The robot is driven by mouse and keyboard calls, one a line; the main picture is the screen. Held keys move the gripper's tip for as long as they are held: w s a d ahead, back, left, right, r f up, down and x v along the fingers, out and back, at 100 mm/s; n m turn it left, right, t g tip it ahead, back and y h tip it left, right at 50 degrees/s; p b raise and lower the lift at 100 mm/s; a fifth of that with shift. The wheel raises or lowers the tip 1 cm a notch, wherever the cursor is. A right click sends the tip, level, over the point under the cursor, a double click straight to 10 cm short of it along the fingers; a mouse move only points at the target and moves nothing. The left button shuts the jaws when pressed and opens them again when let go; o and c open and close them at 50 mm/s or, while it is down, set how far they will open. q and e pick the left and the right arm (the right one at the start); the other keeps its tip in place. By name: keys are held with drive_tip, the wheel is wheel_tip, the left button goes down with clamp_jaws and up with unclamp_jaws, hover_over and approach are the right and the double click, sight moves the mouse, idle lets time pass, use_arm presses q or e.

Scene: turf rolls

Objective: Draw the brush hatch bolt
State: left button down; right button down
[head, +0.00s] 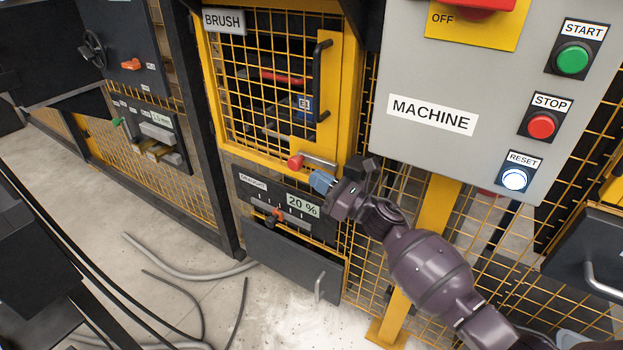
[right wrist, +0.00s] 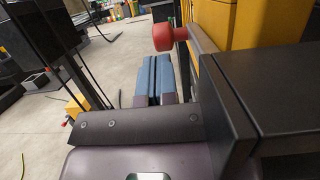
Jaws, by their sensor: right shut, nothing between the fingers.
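The brush hatch (head: 210,85) is a yellow-framed mesh door with a BRUSH label (head: 224,20) and a black vertical handle (head: 316,85). It looks shut. Its bolt has a red knob (head: 296,161) and a grey metal rod (head: 321,163), at the hatch's lower right. The red knob also shows in the right wrist view (right wrist: 163,37), at the top, right of and beyond the fingers. My right gripper (head: 320,182) has blue fingers, shut and empty, just below and right of the knob, apparently apart from it. The fingers also show in the right wrist view (right wrist: 154,78). My left gripper is not in view.
Below the bolt are a dark panel (head: 250,184) reading 20 % and a grey drawer (head: 280,262) with a handle. The grey MACHINE box (head: 400,75) with START, STOP and RESET buttons stands right of the hatch. Hoses (head: 200,275) lie on the floor.

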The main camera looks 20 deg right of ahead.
drive_tip(key=p+v, duration=0.1)
drive_tip(key=v, duration=1)
drive_tip(key=shift+f, duration=0.1)
